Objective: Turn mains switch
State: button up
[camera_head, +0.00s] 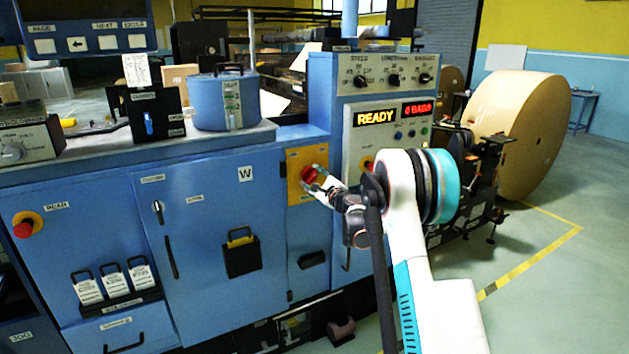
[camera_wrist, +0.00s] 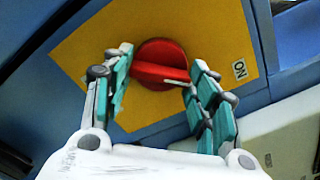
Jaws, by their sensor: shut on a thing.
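The mains switch is a round red knob (camera_wrist: 162,62) with a raised grip bar, on a yellow plate (camera_wrist: 80,50) fixed to the blue machine front. An "ON" label (camera_wrist: 239,69) sits at the plate's right side in the wrist view. In the head view the red knob (camera_head: 309,174) shows on its yellow plate (camera_head: 294,160). My gripper (camera_wrist: 157,85) has its teal-padded fingers on either side of the knob, shut on its grip bar. My gripper (camera_head: 314,182) partly covers the knob in the head view. The bar lies roughly crosswise between the fingers, slightly tilted.
A control panel (camera_head: 389,88) with a lit "READY" display stands just right of the switch. A blue cabinet door with a black holder (camera_head: 241,258) is to its left. A red button (camera_head: 23,230) is far left. A large kraft roll (camera_head: 517,130) stands at the right; floor in front of it is open.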

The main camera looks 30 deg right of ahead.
jog(key=n, duration=0.4)
jog(key=shift+n+p, duration=0.4)
jog(key=n, duration=0.4)
jog(key=shift+n, duration=0.3)
jog(key=n, duration=0.4)
jog(key=shift+p, duration=0.4)
jog(key=shift+n, duration=2.1)
jog(key=o, duration=1.1)
jog(key=shift+c, duration=0.2)
jog(key=shift+s, duration=0.15)
